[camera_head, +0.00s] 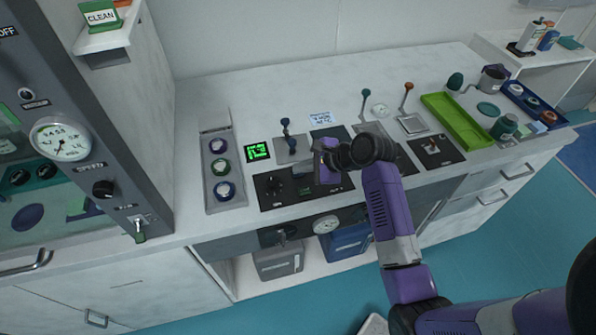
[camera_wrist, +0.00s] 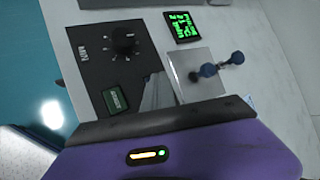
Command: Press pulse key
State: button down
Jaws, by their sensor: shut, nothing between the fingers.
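My gripper (camera_head: 322,164) is over the black control panel (camera_head: 270,200) on the bench, with its fingers shut and empty. In the wrist view grey finger shapes (camera_wrist: 158,92) show past the purple gripper body, beside a small dark green labelled window (camera_wrist: 115,98) on the panel. A black rotary knob (camera_wrist: 125,42) stands at the panel's other end; it also shows in the head view (camera_head: 273,184). I cannot pick out the pulse key for sure; my gripper and wrist hide part of the panel. I cannot tell whether the fingertips touch anything.
A blue-knobbed lever (camera_head: 287,136) on a metal plate and a green-lit display (camera_head: 258,152) stand behind the panel. A tray with several ringed pieces (camera_head: 208,192) lies to the left. Two more levers and a green tray (camera_head: 458,120) are to the right. The bench's back is mostly clear.

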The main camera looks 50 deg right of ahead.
aim_at(301, 174)
jog(key=shift+r, duration=0.15)
jog(key=shift+r+p, duration=0.7)
jog(key=shift+p, duration=0.5)
notch_tip(301, 174, up, 3)
jog(key=p, duration=0.3)
jog(key=shift+r+p, duration=0.75)
jog(key=shift+r, duration=0.25)
